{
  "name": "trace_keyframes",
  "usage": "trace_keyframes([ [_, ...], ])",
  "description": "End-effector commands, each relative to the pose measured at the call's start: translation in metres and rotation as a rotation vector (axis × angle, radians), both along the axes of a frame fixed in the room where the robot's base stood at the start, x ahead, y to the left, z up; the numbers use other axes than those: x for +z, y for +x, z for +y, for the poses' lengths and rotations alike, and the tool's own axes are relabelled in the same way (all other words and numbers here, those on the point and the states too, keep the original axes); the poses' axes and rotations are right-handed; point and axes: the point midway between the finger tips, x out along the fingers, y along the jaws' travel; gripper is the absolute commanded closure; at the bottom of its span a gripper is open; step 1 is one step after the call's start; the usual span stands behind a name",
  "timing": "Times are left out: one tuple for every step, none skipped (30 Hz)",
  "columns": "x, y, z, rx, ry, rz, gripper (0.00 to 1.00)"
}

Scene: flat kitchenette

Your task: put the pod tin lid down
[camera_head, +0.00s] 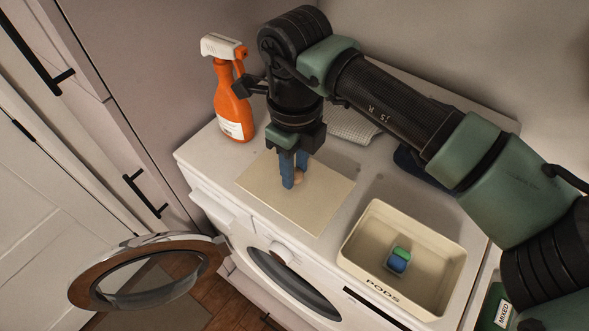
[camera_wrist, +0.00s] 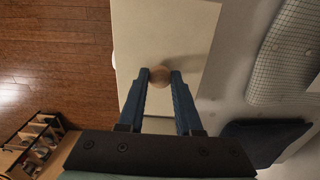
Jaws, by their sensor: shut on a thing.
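The pod tin lid is a flat cream rectangle (camera_head: 318,201) with a small round wooden knob (camera_head: 299,176). My gripper (camera_head: 294,180) points down with its blue fingers shut on the knob. The wrist view shows the fingertips (camera_wrist: 159,76) on either side of the knob (camera_wrist: 159,77), and the lid (camera_wrist: 165,35) below. The lid is level over the white washing machine top, near its front edge; I cannot tell if it touches the top. The open cream tin marked PODS (camera_head: 455,270) stands to the right, with a blue and green pod (camera_head: 398,260) inside.
An orange spray bottle (camera_head: 231,105) stands at the back left. A checked cloth (camera_head: 352,127) and a dark cloth (camera_head: 412,162) lie behind; both show at right in the wrist view. The washer door (camera_head: 85,288) hangs open. A green MIXED box (camera_head: 492,308) is at lower right.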

Motion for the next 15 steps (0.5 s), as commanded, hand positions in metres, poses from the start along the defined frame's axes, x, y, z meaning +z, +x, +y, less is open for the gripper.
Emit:
trace_keyframes([
  [-0.006,-0.001,0.000,-0.002,0.002,0.005,1.00],
  [-0.010,-0.001,0.000,-0.002,0.003,0.004,1.00],
  [-0.016,-0.001,0.000,-0.002,0.003,0.004,1.00],
  [-0.019,-0.001,0.000,-0.001,0.002,0.004,1.00],
  [-0.021,-0.001,0.000,-0.001,0.002,0.002,1.00],
  [-0.024,-0.001,0.000,-0.001,0.002,0.002,1.00],
  [-0.025,0.000,0.000,-0.001,0.001,0.002,1.00],
  [-0.026,0.000,0.000,0.000,0.002,0.001,1.00],
  [-0.026,0.000,0.000,0.000,0.001,0.000,1.00],
  [-0.026,0.000,0.000,0.000,0.001,0.001,1.00],
  [-0.026,0.000,0.000,0.000,0.001,0.001,1.00],
  [-0.026,0.000,0.000,0.000,0.001,0.001,1.00],
  [-0.026,0.000,0.000,0.000,0.001,0.001,1.00],
  [-0.026,0.000,0.000,0.000,0.001,0.001,1.00],
  [-0.028,0.000,0.000,0.000,0.001,0.001,1.00],
])
